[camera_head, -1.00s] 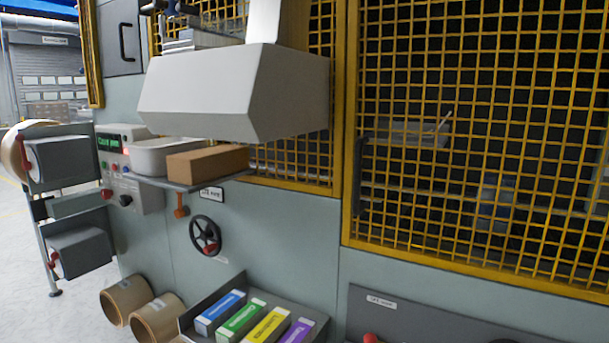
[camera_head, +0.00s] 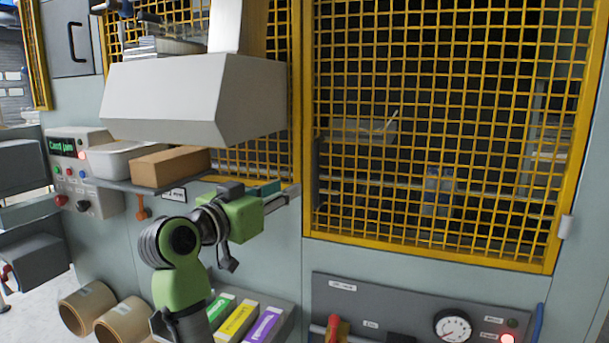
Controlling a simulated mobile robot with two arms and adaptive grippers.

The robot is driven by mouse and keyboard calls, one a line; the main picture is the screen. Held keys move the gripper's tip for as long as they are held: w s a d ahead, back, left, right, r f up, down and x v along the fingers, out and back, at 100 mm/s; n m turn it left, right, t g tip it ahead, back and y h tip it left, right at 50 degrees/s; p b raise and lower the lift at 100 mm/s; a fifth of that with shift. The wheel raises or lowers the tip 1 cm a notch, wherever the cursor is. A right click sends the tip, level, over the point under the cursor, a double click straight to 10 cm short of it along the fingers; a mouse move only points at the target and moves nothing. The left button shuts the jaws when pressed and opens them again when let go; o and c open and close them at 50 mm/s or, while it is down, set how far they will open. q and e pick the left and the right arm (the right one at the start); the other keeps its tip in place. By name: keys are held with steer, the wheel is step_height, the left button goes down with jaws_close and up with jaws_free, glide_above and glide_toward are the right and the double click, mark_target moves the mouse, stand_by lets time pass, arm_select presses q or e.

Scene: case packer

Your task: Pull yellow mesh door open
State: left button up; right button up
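The yellow mesh door (camera_head: 430,253) fills the right of the head view and looks shut in its frame. Its dark upright handle (camera_head: 318,172) is on the door's left edge. A light hinge-like block (camera_head: 566,227) shows at its lower right. My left gripper (camera_head: 293,193), on a green and grey arm, points right, just left of the door's frame and a little below the handle's middle. It appears apart from the handle. Its fingers are small and seen side-on, so their opening is unclear. My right gripper is not in view.
A grey hood (camera_head: 190,95) hangs above a shelf with a white tray (camera_head: 108,162) and a brown box (camera_head: 170,165), left of my gripper. Below are colored cartons (camera_head: 238,320) and cardboard rolls (camera_head: 88,308). A panel with a gauge (camera_head: 452,327) sits under the door.

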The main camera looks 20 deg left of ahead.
mark_target(314, 176)
arm_select(q)
steer(key=p+x, duration=0.3)
steer(key=x, duration=0.9)
steer(key=shift+w+d+f+p, duration=0.1)
steer(key=shift+w+p, duration=0.2)
steer(key=shift+p, duration=0.1)
steer(key=shift+w+d, duration=0.15)
steer(key=shift+w, duration=0.45)
steer(key=shift+f, duration=0.1)
jaws_close()
